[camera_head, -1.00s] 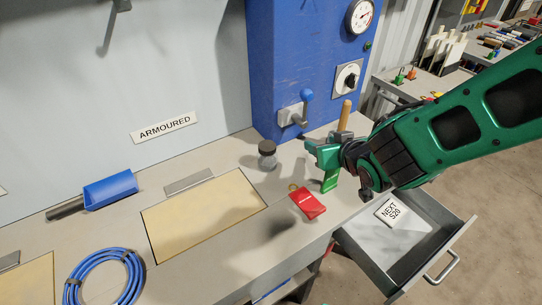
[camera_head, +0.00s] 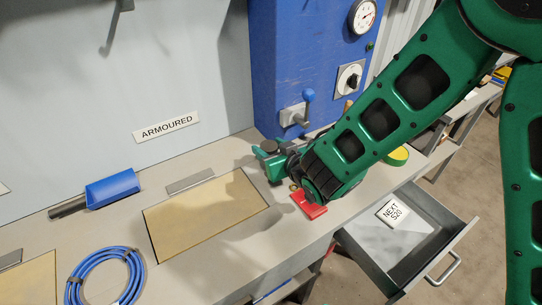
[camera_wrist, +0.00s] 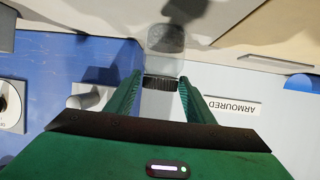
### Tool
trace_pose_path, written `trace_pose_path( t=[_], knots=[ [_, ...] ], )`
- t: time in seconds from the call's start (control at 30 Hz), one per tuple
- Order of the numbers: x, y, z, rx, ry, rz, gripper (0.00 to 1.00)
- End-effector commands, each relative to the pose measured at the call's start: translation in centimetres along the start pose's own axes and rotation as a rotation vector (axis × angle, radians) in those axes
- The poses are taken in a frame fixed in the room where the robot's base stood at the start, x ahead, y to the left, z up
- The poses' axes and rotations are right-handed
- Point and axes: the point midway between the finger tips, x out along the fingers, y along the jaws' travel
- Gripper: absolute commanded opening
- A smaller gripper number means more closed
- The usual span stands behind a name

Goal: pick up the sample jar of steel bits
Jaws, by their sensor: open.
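The sample jar is a small clear jar with a dark lid (camera_head: 268,146). In the head view my gripper hides most of its body. In the wrist view, which is upside down, its greyish glass body (camera_wrist: 165,40) and ribbed dark lid (camera_wrist: 160,83) show between my finger ends. My gripper (camera_head: 268,163) is at the jar, low over the bench; in the wrist view its green fingers (camera_wrist: 161,90) are spread, one on each side of the lid. A narrow gap shows beside the lid. I cannot make out the steel bits.
A red tag-like piece (camera_head: 309,205) lies just below my wrist. The blue cabinet (camera_head: 285,70) with a lever (camera_head: 306,97) stands close behind. A tan mat (camera_head: 205,215) lies to the left. An open drawer (camera_head: 440,232) juts out at the right.

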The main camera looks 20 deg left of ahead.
Motion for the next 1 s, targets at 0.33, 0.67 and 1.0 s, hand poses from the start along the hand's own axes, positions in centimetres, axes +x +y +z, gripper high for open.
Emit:
trace_pose_path(
  t=[0.33, 0.67, 1.0],
  knots=[
    [4.1, 0.1, -0.2, 0.0, 0.001, 0.001, 0.48],
    [4.3, 0.1, -0.3, 0.0, 0.001, 0.0, 0.32],
    [4.3, 0.1, -0.3, 0.0, 0.001, 0.001, 0.09]
  ],
)
